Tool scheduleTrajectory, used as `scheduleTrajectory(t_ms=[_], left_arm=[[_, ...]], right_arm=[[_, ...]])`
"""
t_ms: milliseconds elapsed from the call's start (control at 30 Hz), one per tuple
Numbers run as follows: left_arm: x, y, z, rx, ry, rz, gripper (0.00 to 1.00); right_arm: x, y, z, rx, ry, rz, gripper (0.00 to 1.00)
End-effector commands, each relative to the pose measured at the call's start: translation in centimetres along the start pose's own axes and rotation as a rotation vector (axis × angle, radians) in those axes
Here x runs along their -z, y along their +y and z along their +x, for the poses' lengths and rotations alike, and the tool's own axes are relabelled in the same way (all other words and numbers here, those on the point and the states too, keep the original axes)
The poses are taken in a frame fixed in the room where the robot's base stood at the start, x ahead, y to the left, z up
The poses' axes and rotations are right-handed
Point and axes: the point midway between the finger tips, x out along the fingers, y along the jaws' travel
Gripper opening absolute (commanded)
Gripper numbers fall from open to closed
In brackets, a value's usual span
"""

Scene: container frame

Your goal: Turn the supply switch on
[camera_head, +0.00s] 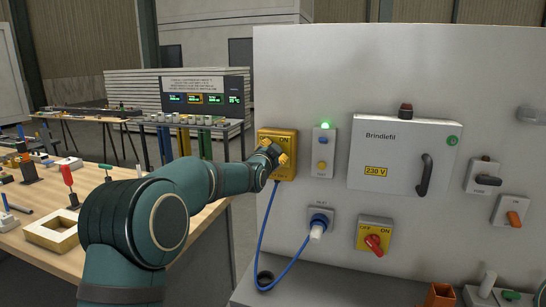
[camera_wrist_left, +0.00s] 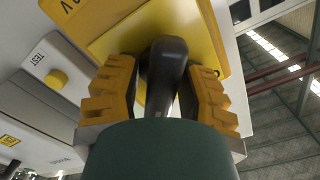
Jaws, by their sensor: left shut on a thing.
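A yellow switch box (camera_head: 270,137) marked "ON" is mounted at the left of the light grey panel (camera_head: 300,65). My left gripper (camera_head: 275,156) is at the front of this box and covers its lower right part. In the left wrist view, a black lever (camera_wrist_left: 166,70) stands out from the yellow box (camera_wrist_left: 120,42). The yellow fingers of my left gripper (camera_wrist_left: 163,82) are on both sides of the lever, shut on it. In the head view the lever is hidden by the gripper, so its position is hard to read. My right gripper is not in view.
A small box with a lit green lamp (camera_head: 325,125) is just right of the yellow box. A white cabinet (camera_head: 395,150), a red rotary switch (camera_head: 375,242) and a blue plug socket (camera_head: 319,221) share the panel. A blue cable (camera_head: 264,225) hangs below. A wooden bench (camera_head: 90,255) is left.

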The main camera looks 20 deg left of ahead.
Motion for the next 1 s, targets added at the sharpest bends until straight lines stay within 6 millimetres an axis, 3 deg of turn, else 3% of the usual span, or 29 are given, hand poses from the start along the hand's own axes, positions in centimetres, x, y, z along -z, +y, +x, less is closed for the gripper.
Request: scheduleTrajectory(t_ms=[300,767,800,1000], left_arm=[[0.39,-0.25,-0.01,0.008,0.009,0.095,0.06],[0.4,-0.32,0.0,0.008,0.008,0.105,0.06],[0.4,-0.31,0.0,0.008,0.008,0.105,0.51],[0.23,-0.15,0.0,0.005,0.005,0.104,0.53]], right_arm=[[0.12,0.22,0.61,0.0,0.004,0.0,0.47],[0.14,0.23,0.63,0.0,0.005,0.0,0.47],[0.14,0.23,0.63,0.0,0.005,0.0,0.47],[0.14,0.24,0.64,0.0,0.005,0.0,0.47]])
